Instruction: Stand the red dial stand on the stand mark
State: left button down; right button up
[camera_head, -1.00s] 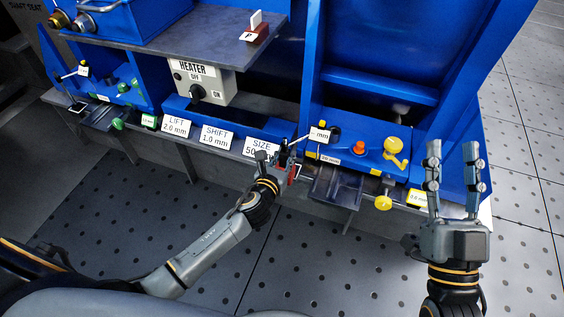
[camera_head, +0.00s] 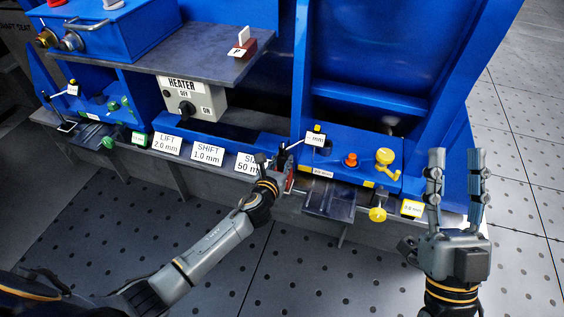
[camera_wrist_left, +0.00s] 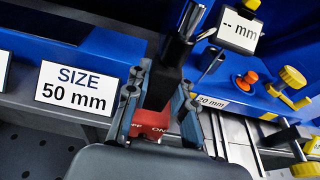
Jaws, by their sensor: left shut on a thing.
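The red dial stand has a red base (camera_wrist_left: 180,128), a dark upright post (camera_wrist_left: 160,85) and a dial box (camera_wrist_left: 241,30) reading "-- mm". In the head view its dial box (camera_head: 315,139) shows at the front of the blue bench, and a bit of its red base (camera_head: 289,180) shows beside the fingers. My left gripper (camera_head: 273,162) is shut on the stand; in the left wrist view its fingers (camera_wrist_left: 160,98) close around the lower post. I cannot make out the stand mark. My right gripper (camera_head: 457,160) is open and empty, right of the bench.
A "SIZE 50 mm" sign (camera_wrist_left: 74,89) is left of the left gripper. The heater box (camera_head: 190,98) is behind left.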

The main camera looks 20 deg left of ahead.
pick_arm(q)
jog(key=shift+w+r, duration=0.1)
jog(key=shift+r, duration=0.15)
pick_arm(e)
jog(key=shift+w, duration=0.15)
jog(key=shift+w+f+g, duration=0.25)
jog(key=shift+f+g, duration=0.05)
jog(key=shift+w+f, duration=0.15)
jog(key=shift+f, duration=0.2)
jog(key=shift+r, duration=0.1)
dwell(0.7)
jog(key=shift+w+a+g, duration=0.1)
jog(key=shift+w+g, duration=0.1)
jog(key=shift+g, duration=0.1)
pick_arm(q)
jog(key=shift+p, duration=0.3)
pick_arm(e)
jog(key=shift+w+f+g, duration=0.2)
jog(key=shift+f+g, duration=0.2)
jog(key=shift+f, duration=0.25)
pick_arm(q)
jog(key=shift+f, duration=0.2)
pick_arm(e)
jog(key=shift+s+r+t, duration=0.35)
jog(key=shift+r+t, duration=0.15)
jog(key=shift+r, duration=0.1)
